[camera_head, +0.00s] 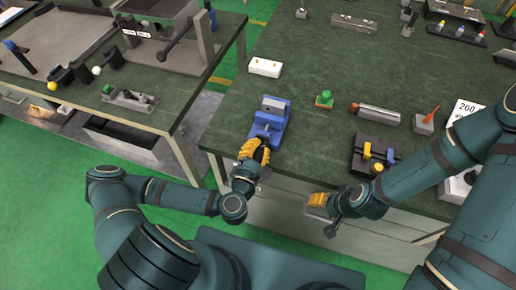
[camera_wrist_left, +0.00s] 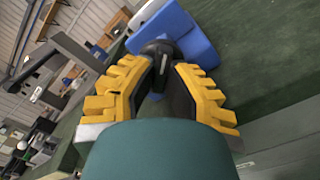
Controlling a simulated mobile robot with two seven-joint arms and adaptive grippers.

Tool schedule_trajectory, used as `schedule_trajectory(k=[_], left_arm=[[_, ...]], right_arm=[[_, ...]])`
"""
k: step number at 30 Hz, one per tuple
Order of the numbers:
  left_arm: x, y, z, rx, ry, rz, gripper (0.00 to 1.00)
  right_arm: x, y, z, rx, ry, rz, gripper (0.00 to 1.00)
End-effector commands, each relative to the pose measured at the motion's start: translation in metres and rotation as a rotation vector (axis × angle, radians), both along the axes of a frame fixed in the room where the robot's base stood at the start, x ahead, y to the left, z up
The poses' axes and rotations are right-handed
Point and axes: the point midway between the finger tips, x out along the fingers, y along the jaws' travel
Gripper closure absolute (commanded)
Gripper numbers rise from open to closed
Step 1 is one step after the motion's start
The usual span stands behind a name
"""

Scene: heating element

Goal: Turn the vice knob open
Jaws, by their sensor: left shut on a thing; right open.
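The blue vice (camera_head: 270,119) stands near the front edge of the dark green table, left of the middle in the head view. In the left wrist view the vice (camera_wrist_left: 190,35) is at the top. Its black knob (camera_wrist_left: 161,50) faces my left gripper. My left gripper (camera_head: 262,146) has yellow fingers around the knob and is shut on it; the fingers (camera_wrist_left: 166,62) also show close up in the left wrist view. The knob is mostly hidden in the head view. My right gripper (camera_head: 316,201) is open and empty, in front of the table's front edge, away from the vice.
On the table (camera_head: 235,115) are a white block (camera_head: 265,67), a green part (camera_head: 324,99), a metal cylinder (camera_head: 378,113) and a black-yellow fixture (camera_head: 374,156). A second table with parts stands to the left. Bare tabletop lies left of the vice.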

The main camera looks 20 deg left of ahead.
Motion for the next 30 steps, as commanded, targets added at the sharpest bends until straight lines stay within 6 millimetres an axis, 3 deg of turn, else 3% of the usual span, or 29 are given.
schedule_trajectory(k=[18,30], left_arm=[[0.000,-0.001,0.001,-0.575,0.013,0.002,1.00],[0.000,-0.001,0.002,-0.816,0.020,-0.001,1.00]], right_arm=[[-0.006,0.001,-0.018,0.003,0.013,0.010,0.46],[-0.006,0.001,-0.019,0.004,0.015,0.011,0.46]])
